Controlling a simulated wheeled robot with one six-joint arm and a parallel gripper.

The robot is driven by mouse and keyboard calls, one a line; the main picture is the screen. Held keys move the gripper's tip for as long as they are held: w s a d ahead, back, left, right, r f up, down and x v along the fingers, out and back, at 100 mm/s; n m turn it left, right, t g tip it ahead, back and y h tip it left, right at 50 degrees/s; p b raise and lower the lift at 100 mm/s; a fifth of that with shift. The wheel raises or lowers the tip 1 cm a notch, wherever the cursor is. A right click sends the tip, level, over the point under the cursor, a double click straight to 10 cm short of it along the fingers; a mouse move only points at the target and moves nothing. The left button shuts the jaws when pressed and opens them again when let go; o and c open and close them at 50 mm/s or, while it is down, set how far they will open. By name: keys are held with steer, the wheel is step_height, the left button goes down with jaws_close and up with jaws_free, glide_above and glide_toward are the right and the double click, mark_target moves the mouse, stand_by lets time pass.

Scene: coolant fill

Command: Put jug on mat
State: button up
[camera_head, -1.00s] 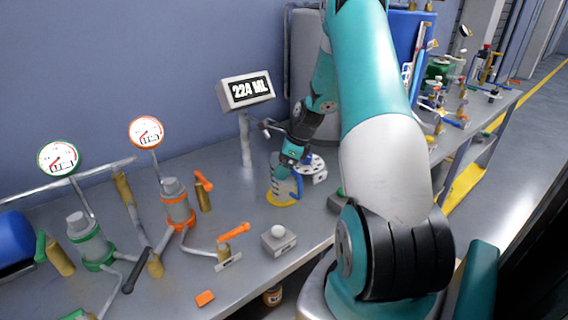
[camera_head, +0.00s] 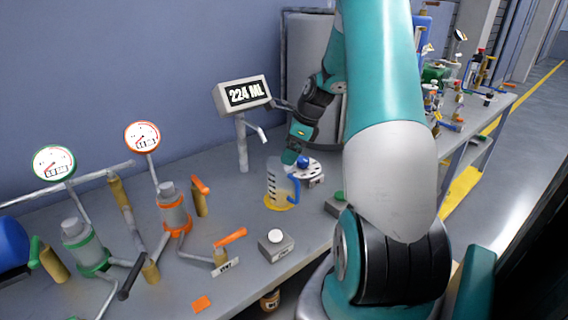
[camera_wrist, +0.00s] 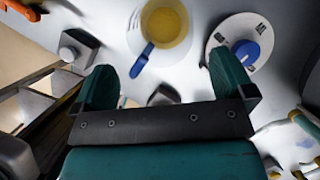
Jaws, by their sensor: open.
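The jug (camera_head: 277,183) is clear with dark graduation marks and a blue handle on its right. It stands upright on the bench, its base at the yellow round mat (camera_head: 279,207). In the wrist view the jug (camera_wrist: 136,24) is seen from above, with yellow inside its rim; I cannot tell there whether this is liquid or the mat showing through. My gripper (camera_wrist: 165,80) is open, with nothing between its teal fingers. The jug's blue handle points toward the gap between them, apart from both. In the head view my gripper (camera_head: 291,156) is above and behind the jug's handle.
A display (camera_head: 244,95) reads 224 ML above a spout (camera_head: 258,134). A white round dial with a blue knob (camera_head: 303,161) stands close right of the jug. A grey button box (camera_head: 276,245) is in front. Valves and gauges fill the left.

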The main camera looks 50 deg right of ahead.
steer(key=a+v, duration=0.1)
steer(key=v, duration=0.3)
steer(key=w+a+r+n+g+y, duration=0.1)
steer(key=a+r+n, duration=0.3)
steer(key=a+n, duration=0.6)
steer(key=a+r+n+y, duration=0.1)
steer(key=a+r+n, duration=0.2)
steer(key=a+n, duration=0.8)
steer(key=s+a+r+n+g, duration=0.2)
steer(key=s+a+n, duration=1.4)
steer(key=a, duration=0.5)
steer(key=shift+s+a+g, duration=0.35)
steer(key=shift+s+g, duration=0.05)
steer(key=shift+s, duration=0.45)
steer(key=shift+r, duration=0.1)
